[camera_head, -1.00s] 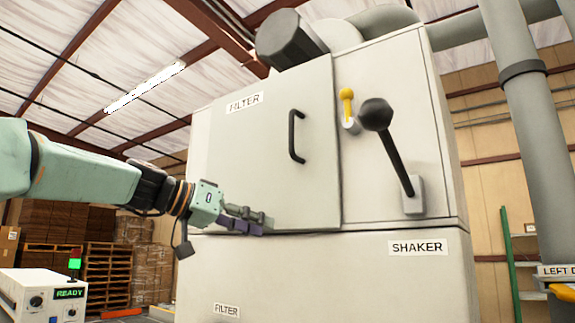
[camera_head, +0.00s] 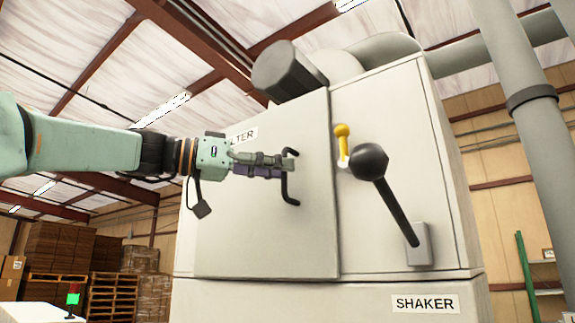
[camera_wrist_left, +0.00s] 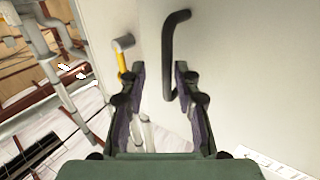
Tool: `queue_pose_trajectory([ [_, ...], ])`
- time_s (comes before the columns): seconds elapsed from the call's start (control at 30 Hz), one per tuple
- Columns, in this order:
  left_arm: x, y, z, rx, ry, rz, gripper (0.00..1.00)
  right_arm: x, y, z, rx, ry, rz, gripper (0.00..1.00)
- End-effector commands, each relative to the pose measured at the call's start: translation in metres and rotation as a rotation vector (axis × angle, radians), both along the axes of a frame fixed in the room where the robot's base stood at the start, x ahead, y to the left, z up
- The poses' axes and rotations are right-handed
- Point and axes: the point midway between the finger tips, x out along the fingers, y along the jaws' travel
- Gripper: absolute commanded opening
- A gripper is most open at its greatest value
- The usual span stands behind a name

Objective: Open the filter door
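The filter door (camera_head: 262,235) is a flat grey panel on the front of the machine and looks closed. Its black bar handle (camera_head: 290,197) is near the door's right edge; the gripper hides its middle in the head view. My left gripper (camera_head: 288,166) is in front of the handle. In the left wrist view my left gripper (camera_wrist_left: 161,83) is open with nothing between its pads, and the handle (camera_wrist_left: 168,50) lies ahead of the fingers, its end near the right finger. I cannot tell whether they touch. My right gripper is not in view.
Right of the door are a small yellow lever (camera_head: 341,143) and a large black shaker lever (camera_head: 395,205) with a ball knob. A grey pipe (camera_head: 540,150) stands at the right. Pallets with boxes (camera_head: 60,245) are at the back left.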

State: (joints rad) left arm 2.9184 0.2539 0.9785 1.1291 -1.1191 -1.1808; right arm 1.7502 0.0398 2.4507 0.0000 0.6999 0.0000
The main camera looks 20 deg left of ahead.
Motion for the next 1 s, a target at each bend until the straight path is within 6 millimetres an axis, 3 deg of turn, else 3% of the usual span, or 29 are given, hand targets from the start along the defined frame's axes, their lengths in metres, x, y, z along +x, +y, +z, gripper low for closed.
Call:
queue_pose_trajectory([
  [0.2,0.015,-0.016,-0.001,0.001,0.002,0.000,0.32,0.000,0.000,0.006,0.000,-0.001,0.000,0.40],
  [0.53,0.019,-0.020,-0.001,-0.001,0.001,0.000,0.31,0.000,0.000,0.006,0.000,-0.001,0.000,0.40],
  [0.9,0.019,-0.020,-0.001,0.000,0.002,0.000,0.00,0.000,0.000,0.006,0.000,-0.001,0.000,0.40],
  [1.0,0.019,-0.019,-0.002,0.000,0.002,0.001,0.00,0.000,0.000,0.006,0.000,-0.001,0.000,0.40],
])
